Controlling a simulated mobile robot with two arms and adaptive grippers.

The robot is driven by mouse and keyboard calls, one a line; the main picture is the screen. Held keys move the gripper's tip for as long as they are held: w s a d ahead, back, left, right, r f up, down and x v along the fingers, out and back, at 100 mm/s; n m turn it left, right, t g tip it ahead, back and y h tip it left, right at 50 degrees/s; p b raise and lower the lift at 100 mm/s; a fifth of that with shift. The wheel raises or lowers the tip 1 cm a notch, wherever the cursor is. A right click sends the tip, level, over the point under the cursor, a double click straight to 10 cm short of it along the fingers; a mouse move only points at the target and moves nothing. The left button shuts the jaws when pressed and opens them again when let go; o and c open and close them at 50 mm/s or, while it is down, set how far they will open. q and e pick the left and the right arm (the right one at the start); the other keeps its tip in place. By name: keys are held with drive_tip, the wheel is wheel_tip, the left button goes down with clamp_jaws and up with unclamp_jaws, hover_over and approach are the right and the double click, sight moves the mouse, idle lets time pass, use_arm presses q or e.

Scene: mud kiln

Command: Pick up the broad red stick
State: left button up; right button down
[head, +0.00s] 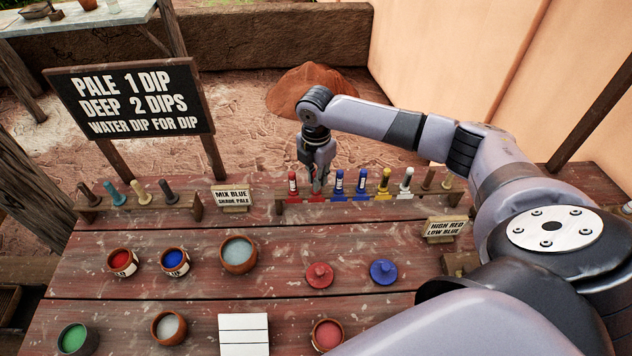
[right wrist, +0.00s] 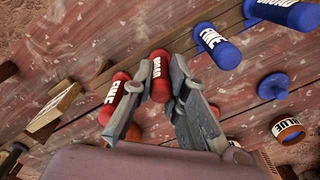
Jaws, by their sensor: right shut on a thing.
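The broad red stick (right wrist: 160,70), lettered BROAD, is between the two fingers of my right gripper (right wrist: 161,88) in the right wrist view. The fingers are shut on it. In the head view my right gripper (head: 318,180) points down at the rack (head: 350,202) and hides most of this stick. The stick appears to be still at its place in the rack. Another red stick (head: 293,184) stands just left of it; its lettering (right wrist: 114,95) is hard to read. My left gripper is out of view.
Two blue sticks (head: 338,184), a yellow one (head: 384,183) and a white one (head: 406,181) stand to the right. Red (head: 319,275) and blue (head: 383,271) knobbed pieces lie in front. Several pots, including a blue one (head: 174,260), stand on the table. A sign (head: 232,198) stands left of the rack.

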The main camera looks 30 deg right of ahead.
drive_tip(key=shift+r, duration=0.1)
wheel_tip(320, 180, up, 20)
drive_tip(key=b, duration=0.3)
idle(0.5)
drive_tip(key=shift+p, duration=0.6)
